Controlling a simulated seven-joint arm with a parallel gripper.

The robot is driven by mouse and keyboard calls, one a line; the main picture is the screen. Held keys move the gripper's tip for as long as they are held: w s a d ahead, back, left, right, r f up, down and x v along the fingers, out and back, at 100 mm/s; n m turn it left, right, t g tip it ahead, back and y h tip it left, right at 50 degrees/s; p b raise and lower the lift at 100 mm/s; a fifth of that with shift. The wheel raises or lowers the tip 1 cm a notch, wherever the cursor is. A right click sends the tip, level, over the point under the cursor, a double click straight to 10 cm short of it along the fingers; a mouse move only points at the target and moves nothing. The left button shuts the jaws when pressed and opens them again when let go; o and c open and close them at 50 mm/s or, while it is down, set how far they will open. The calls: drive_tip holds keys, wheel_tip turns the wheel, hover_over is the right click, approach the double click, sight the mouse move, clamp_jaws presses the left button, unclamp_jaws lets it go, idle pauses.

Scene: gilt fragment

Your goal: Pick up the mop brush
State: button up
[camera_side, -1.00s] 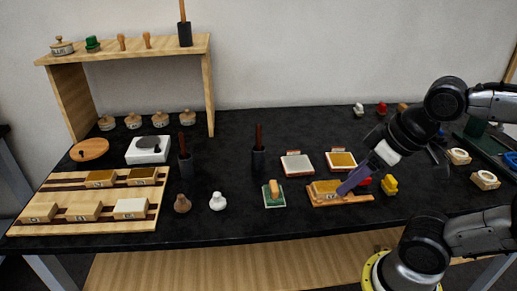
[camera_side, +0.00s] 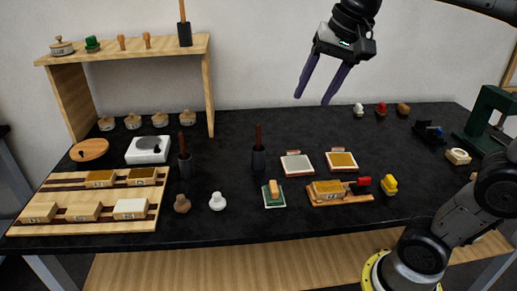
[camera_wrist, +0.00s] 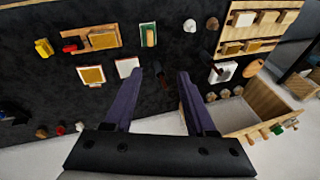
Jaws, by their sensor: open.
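Three dark cups each hold an upright brown or reddish handle. One cup stands mid-table (camera_side: 258,158), one further left (camera_side: 185,165), and one on the shelf (camera_side: 184,35). I cannot tell which holds the mop brush; any bristles are hidden. My gripper (camera_side: 312,100) is open and empty, high above the back of the table, to the right of the mid-table cup and well above it.
A wooden shelf (camera_side: 130,47) stands at the back left. A slotted wooden tray (camera_side: 160,177) with small boxes lies front left. Two framed pads (camera_side: 297,164) (camera_side: 341,160) and a board with a wooden block (camera_side: 327,188) lie right of centre. The back middle table is clear.

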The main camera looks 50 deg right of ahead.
drive_tip(key=w+d+r+m+g, duration=0.1)
drive_tip(key=w+d+m, duration=0.1)
drive_tip(key=w, duration=0.3)
drive_tip(key=w+d+r+m, duration=0.1)
drive_tip(key=w+m, duration=0.1)
drive_tip(key=w, duration=0.3)
drive_tip(key=m+g, duration=0.2)
drive_tip(key=m, duration=0.1)
hover_over(258, 139)
wheel_tip(258, 139, down, 11)
drive_tip(key=shift+g, duration=0.6)
drive_tip(key=f, duration=0.2)
drive_tip(key=d+f, duration=0.1)
drive_tip(key=f, duration=0.1)
drive_tip(key=shift+w+d+f, duration=0.1)
drive_tip(key=shift+w+f, duration=0.05)
drive_tip(key=shift+f, duration=0.05)
wheel_tip(258, 139, down, 8)
drive_tip(key=shift+r, duration=0.25)
drive_tip(key=shift+a+f, duration=0.15)
drive_tip(key=shift+f, duration=1.3)
drive_tip(key=shift+a+f, duration=0.15)
drive_tip(key=shift+f, duration=1.25)
clamp_jaws()
